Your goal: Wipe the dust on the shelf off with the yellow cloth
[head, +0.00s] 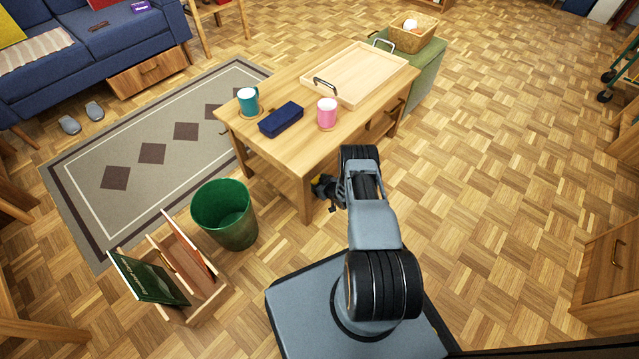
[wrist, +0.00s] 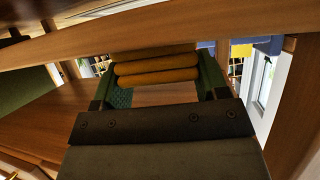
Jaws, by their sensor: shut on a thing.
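My gripper (head: 325,188) is low at the near end of the coffee table (head: 262,140), beside a front leg and partly hidden under the tabletop. In the wrist view my gripper (wrist: 157,80) is shut on the yellow cloth (wrist: 155,66), which shows as folded, dark yellow rolls between the two green fingers. A brown wooden surface (wrist: 45,125) beside the fingers may be the table's lower shelf; I cannot tell for certain. I see no dust in either view. Whether the cloth touches the wood is not clear.
On the tabletop are a teal mug (head: 248,101), a dark blue case (head: 281,119), a pink mug (head: 327,113) and a wooden tray (head: 355,72). A green bin (head: 224,215) and a book rack (head: 205,300) stand left of my base.

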